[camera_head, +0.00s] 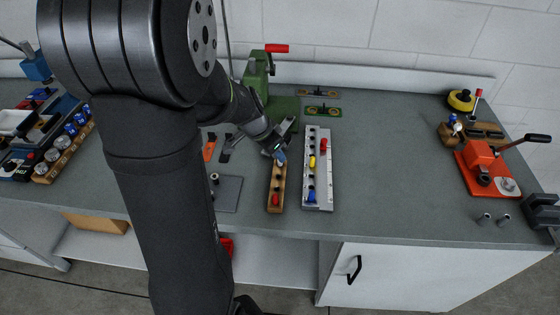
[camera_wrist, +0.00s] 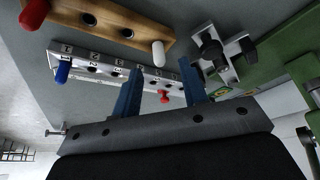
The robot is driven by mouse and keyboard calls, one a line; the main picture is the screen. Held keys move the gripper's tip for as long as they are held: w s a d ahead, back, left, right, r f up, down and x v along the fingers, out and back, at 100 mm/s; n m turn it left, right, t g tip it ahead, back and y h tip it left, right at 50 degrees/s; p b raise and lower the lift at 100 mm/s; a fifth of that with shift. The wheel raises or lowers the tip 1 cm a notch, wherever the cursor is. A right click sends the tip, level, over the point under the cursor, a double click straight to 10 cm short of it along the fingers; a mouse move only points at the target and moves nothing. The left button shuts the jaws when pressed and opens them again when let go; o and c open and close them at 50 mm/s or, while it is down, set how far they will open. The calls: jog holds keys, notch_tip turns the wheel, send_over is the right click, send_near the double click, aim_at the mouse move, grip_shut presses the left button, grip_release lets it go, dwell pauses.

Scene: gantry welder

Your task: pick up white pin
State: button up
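The white pin (camera_wrist: 158,53) stands in the right end of a wooden block (camera_wrist: 128,33) in the wrist view. A red pin (camera_wrist: 33,14) stands at the block's other end, with empty holes between. In the head view the wooden block (camera_head: 277,180) lies below my gripper (camera_head: 280,154), and I cannot make out the white pin there. My gripper (camera_wrist: 160,70) is open in the wrist view, its two blue fingers apart. The white pin appears between and just beyond the fingertips. I cannot tell the exact gap; nothing is held.
A numbered metal rack (camera_head: 318,172) beside the block holds red (camera_head: 323,145), yellow (camera_head: 312,161) and blue (camera_head: 311,196) pins. A green press (camera_head: 258,75) stands behind. An orange fixture (camera_head: 482,165) stands far right. Bench space between rack and fixture is clear.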

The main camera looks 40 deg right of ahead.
jog(key=x, duration=0.4)
grip_shut()
jog(key=shift+r, duration=0.1)
